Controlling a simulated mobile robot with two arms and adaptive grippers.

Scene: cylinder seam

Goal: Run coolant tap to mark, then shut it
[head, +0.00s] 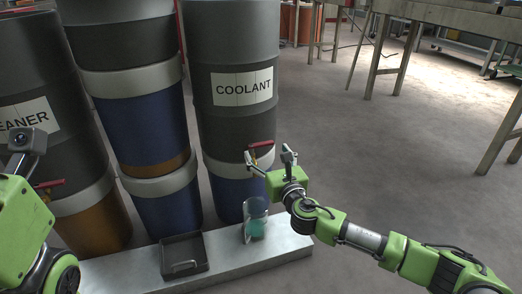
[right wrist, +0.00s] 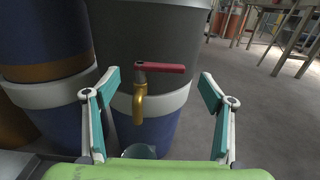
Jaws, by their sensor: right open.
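The COOLANT drum (head: 232,122) stands upright in the head view. Its brass tap (right wrist: 139,101) has a red lever (right wrist: 163,68) lying level and pointing right in the right wrist view. My right gripper (head: 269,155) is open and empty. Its fingers stand on either side of the tap and lever in the right wrist view (right wrist: 157,92), apart from both. A clear container (head: 255,208) with teal liquid in its lower part stands below the tap; its rim shows in the right wrist view (right wrist: 139,151). No stream or mark can be made out. My left arm shows at left, its fingertips hidden.
A metal ledge (head: 278,250) holds the container and a dark tray (head: 184,256) with a handle. A CLEANER drum (head: 52,98) with a red-handled tap and a blue and orange drum stack (head: 148,125) stand left. Floor to the right is open, with a bench (head: 440,14) behind.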

